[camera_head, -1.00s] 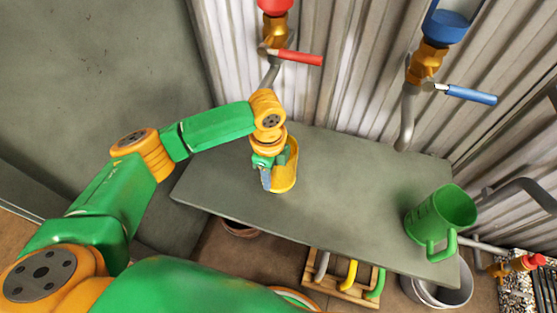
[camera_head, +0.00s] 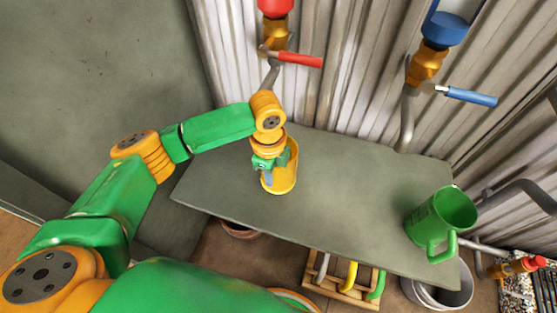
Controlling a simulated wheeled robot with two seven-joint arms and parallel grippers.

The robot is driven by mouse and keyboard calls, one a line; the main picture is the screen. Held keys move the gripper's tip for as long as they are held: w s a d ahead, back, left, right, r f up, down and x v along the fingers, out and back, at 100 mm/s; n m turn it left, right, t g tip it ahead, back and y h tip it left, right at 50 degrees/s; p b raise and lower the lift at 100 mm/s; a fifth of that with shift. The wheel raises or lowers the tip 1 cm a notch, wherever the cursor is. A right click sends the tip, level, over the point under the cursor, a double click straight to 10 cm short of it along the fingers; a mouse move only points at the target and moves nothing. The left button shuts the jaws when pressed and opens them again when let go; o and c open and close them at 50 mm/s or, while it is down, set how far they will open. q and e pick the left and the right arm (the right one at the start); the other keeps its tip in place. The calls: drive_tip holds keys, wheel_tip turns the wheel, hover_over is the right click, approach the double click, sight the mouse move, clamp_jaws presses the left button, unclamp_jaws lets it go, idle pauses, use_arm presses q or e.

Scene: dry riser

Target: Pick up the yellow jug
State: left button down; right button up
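The yellow jug (camera_head: 285,182) stands upright on the grey tabletop (camera_head: 340,210), towards its left end. My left gripper (camera_head: 267,173) is at the jug, reaching down from above. Blue-grey finger parts show against the jug's near left side, with yellow on both sides of them. The gripper and wrist hide the jug's upper part and rim. I cannot see the jug's handle, nor whether the fingers are closed on it. My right gripper is not in view.
A green jug (camera_head: 432,218) stands at the table's right end. A red-handled tap (camera_head: 300,58) and a blue-handled tap (camera_head: 470,95) stick out from the corrugated wall above the table. Below are a wooden crate (camera_head: 340,291) and a pale bucket (camera_head: 420,293). The table's middle is clear.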

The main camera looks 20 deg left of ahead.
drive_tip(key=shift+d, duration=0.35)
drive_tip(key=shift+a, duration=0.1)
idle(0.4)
use_arm(q)
drive_tip(key=s+r+p, duration=0.7)
drive_tip(key=s+r, duration=0.6)
drive_tip(key=s, duration=0.1)
drive_tip(key=w+a+r+n, duration=0.4)
drive_tip(key=w+r+n, duration=0.35)
drive_tip(key=n, duration=1.05)
wheel_tip(320, 180, up, 17)
drive_tip(key=p, duration=1.8)
drive_tip(key=shift+s+d+r+n+p, duration=0.2)
drive_tip(key=shift+s+n+p, duration=0.1)
drive_tip(key=shift+s+p, duration=0.1)
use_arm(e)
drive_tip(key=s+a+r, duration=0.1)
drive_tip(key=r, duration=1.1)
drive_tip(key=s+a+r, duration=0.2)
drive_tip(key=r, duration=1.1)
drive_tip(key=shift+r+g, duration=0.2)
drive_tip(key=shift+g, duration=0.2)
